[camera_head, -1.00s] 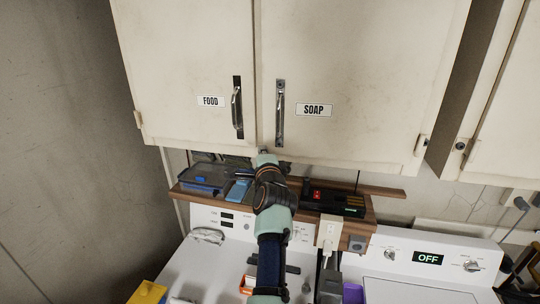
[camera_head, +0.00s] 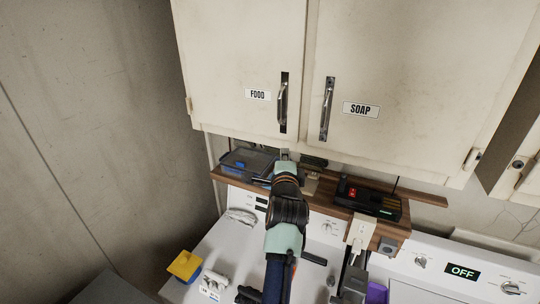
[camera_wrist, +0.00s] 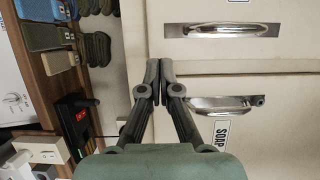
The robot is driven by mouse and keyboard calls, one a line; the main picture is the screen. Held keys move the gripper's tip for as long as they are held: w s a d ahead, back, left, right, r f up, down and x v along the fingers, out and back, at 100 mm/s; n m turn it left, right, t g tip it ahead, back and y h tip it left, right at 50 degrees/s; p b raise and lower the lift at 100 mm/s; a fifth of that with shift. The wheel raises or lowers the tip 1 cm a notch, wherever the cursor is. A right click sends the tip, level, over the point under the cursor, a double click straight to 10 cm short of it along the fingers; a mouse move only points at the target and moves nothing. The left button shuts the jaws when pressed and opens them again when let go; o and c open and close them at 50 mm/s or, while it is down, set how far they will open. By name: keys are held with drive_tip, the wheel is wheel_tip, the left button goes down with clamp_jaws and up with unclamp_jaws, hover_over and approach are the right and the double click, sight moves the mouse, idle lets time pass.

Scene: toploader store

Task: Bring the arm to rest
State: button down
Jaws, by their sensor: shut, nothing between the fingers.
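My arm (camera_head: 287,210) rises over the white machines, its far end just below the wall cabinet in the head view. There my gripper is mostly hidden behind the arm's last link. In the wrist view my gripper (camera_wrist: 159,65) is shut, its two dark fingertips together with nothing between them. It is in front of the cabinet doors, which appear turned sideways. The FOOD door (camera_head: 240,60) and the SOAP door (camera_head: 400,70) are both closed. The FOOD handle (camera_head: 283,103) and the SOAP handle (camera_head: 327,108) are apart from the fingers in the wrist view.
A white machine's panel (camera_head: 485,275) reads OFF. A yellow box (camera_head: 184,265) is at lower left. The left wall is bare.

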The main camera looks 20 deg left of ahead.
drive_tip(key=s+a, duration=0.3)
drive_tip(key=shift+a+b, duration=0.25)
drive_tip(key=shift+b, duration=0.15)
drive_tip(key=shift+d+f, duration=0.1)
drive_tip(key=s+d+f+n+g+h, duration=0.25)
drive_tip(key=s+d+f+n, duration=0.45)
drive_tip(key=s+d+f, duration=0.45)
drive_tip(key=s+d+f+n+g+h, duration=0.1)
drive_tip(key=s+d+n, duration=0.2)
drive_tip(key=s, duration=0.7)
drive_tip(key=s+d+f+n+g+h, duration=0.1)
drive_tip(key=s+d+n, duration=0.3)
drive_tip(key=s, duration=0.6)
drive_tip(key=shift+s+d+f+n+h, duration=0.3)
drive_tip(key=shift+s+d+f+h, duration=0.1)
drive_tip(key=shift+d, duration=0.6)
